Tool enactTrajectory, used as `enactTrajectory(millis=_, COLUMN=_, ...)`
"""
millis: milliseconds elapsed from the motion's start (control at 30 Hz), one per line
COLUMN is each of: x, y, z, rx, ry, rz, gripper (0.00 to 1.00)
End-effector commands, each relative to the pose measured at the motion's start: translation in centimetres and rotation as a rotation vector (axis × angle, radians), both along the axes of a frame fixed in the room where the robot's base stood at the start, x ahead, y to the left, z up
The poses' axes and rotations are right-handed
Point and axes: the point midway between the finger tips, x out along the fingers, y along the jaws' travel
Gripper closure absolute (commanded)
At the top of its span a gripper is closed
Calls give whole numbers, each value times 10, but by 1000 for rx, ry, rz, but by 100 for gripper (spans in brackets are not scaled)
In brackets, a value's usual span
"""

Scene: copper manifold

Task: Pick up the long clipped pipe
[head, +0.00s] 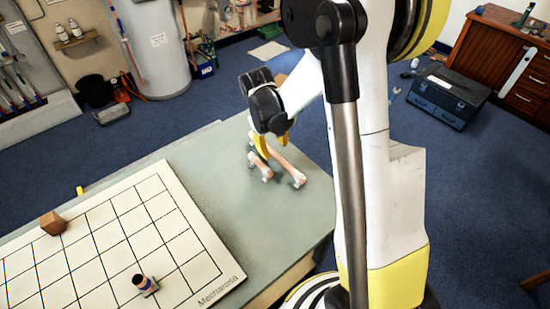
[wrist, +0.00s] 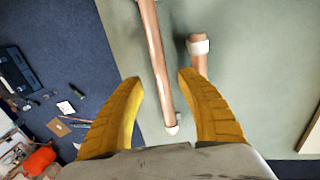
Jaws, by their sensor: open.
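A long copper pipe (wrist: 157,55) with a pale end piece runs lengthwise between my fingers in the wrist view; its upper end leaves the frame. In the head view the long pipe (head: 286,165) lies on the grey-green table, partly hidden by my gripper. A second copper pipe (wrist: 201,64) with a white fitting is right of it in the wrist view, partly behind my right finger. My gripper (head: 262,146) is open, its yellow fingers (wrist: 160,77) on either side of the long pipe. I cannot tell whether they touch it.
The table (head: 225,165) is bare around the pipes. A white gridded board (head: 205,240) lies at the left, with a brown block (head: 53,223) and a small dark-topped cylinder (head: 144,284) on it. The table's right edge is close to the pipes.

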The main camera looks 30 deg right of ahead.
Motion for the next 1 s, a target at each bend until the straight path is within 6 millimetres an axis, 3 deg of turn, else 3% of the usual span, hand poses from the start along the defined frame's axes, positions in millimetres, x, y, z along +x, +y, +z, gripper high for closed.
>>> enactTrajectory(millis=300, x=0, y=-6, z=-47, rx=0, ry=0, rz=-2, gripper=55)
enactTrajectory(millis=567, x=0, y=-7, z=-48, rx=0, ry=-1, rz=-1, gripper=57)
enactTrajectory(millis=700, x=0, y=-7, z=-48, rx=0, ry=-1, rz=-1, gripper=100)
enactTrajectory(millis=1000, x=0, y=-7, z=-47, rx=0, ry=-1, rz=0, gripper=100)
